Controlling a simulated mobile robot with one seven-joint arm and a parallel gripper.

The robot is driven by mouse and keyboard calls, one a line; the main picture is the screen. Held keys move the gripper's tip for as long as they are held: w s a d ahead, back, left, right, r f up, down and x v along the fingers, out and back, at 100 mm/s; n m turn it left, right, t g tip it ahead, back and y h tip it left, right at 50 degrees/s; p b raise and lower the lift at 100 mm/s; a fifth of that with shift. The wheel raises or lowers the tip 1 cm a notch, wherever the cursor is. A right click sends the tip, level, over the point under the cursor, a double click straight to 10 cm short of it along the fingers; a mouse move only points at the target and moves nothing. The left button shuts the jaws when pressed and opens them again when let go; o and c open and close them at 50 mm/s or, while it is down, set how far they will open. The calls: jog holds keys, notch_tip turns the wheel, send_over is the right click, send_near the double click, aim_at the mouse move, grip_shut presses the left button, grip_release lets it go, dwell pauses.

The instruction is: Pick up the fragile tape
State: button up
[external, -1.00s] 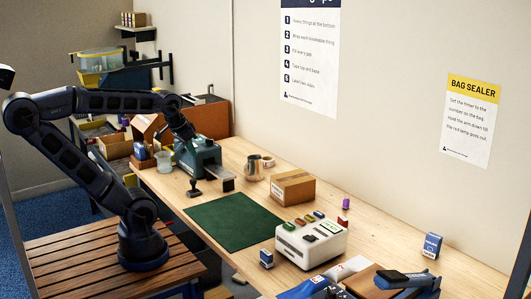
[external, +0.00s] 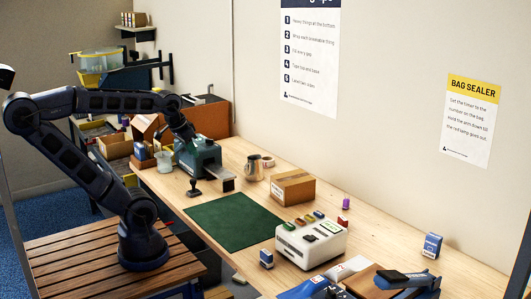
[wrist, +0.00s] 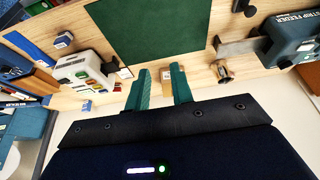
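A small pale tape roll (external: 268,161) lies on the bench behind the metal jug in the external view. It is too small to read any print, so I cannot tell if it is the fragile tape. I cannot make out a tape roll surely in the wrist view. My gripper (wrist: 160,77) shows two teal fingers, spread apart with nothing visible between them. In the external view my gripper (external: 187,134) hangs by the teal strip feeder (external: 201,158), left of the tape roll and apart from it.
The metal jug (external: 254,167) and a cardboard box (external: 291,188) stand near the tape roll. A white machine (external: 311,241) with coloured buttons stands nearer the front. A dark stamp-like object (external: 194,189) stands by the feeder. The green mat (external: 232,222) is clear.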

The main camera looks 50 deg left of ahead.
jog(key=o, duration=1.6)
jog(key=shift+c, duration=0.2)
jog(key=shift+w, duration=0.1)
jog(key=w+a+r+n, duration=0.1)
jog(key=w+r+n, duration=0.25)
jog(key=w, duration=0.45)
jog(key=n+g+h, duration=0.2)
jog(key=n+h, duration=0.2)
jog(key=n, duration=1.6)
send_over(267, 158)
jog(key=s+a, duration=0.2)
jog(key=s, duration=0.1)
notch_tip(267, 158, down, 25)
jog(key=shift+s+d+x, duration=0.1)
jog(key=shift+s+x, duration=0.05)
jog(key=shift+x, duration=1.55)
jog(key=shift+s+d+x, duration=0.15)
jog(key=shift+x, duration=1.6)
jog(key=shift+s+d+x, duration=0.1)
jog(key=shift+s+x, duration=0.05)
jog(key=shift+x, duration=1.55)
